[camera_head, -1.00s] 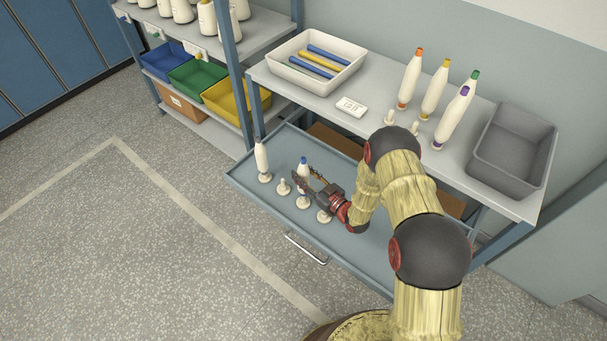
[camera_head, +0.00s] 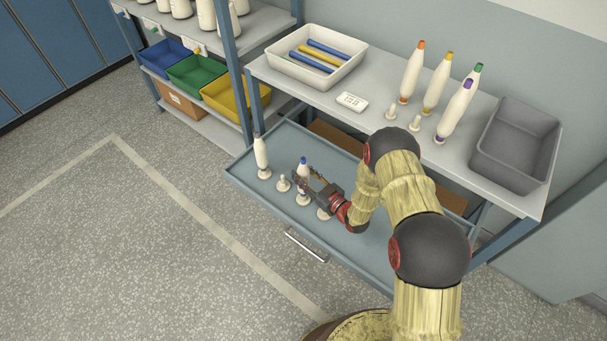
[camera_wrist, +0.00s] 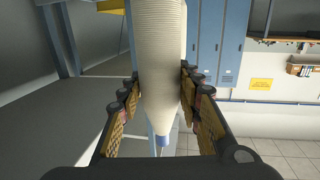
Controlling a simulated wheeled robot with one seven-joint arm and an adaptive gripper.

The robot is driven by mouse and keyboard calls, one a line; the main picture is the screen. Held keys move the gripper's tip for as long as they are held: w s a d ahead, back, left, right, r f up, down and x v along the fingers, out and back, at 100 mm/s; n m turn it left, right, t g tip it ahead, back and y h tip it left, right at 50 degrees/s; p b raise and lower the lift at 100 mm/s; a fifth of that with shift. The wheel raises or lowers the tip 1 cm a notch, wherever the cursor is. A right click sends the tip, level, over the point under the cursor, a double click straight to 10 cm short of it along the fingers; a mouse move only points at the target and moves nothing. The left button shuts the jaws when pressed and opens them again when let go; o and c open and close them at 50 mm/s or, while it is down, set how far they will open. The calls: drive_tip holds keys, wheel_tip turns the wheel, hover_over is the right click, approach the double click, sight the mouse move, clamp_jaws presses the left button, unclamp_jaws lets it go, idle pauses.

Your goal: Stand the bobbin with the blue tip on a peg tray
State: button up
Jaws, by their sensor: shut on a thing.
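The bobbin with the blue tip (camera_head: 303,162) is upright, tip up, over a peg base in the pulled-out peg tray (camera_head: 376,238). Whether it rests fully on the peg is hard to tell. My gripper (camera_head: 304,180) is shut on the bobbin from the right. In the wrist view the pale wound bobbin (camera_wrist: 162,65) lies between both finger pads, its blue tip toward the bottom of the picture.
Another bobbin (camera_head: 261,155) with a dark tip stands at the tray's left corner. The shelf above holds several bobbins with other tip colours (camera_head: 435,85), a white bin (camera_head: 352,62) and a grey bin (camera_head: 481,155). The tray's front right part looks clear.

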drive_tip(key=shift+f+b, duration=0.35)
drive_tip(key=shift+f, duration=0.2)
drive_tip(key=o, duration=1.2)
drive_tip(key=shift+c, duration=0.2)
drive_tip(key=shift+o, duration=0.7)
drive_tip(key=shift+d, duration=0.1)
drive_tip(key=v, duration=1.1)
drive_tip(key=shift+s+d, duration=0.2)
drive_tip(key=shift+s, duration=0.15)
drive_tip(key=shift+d, duration=0.1)
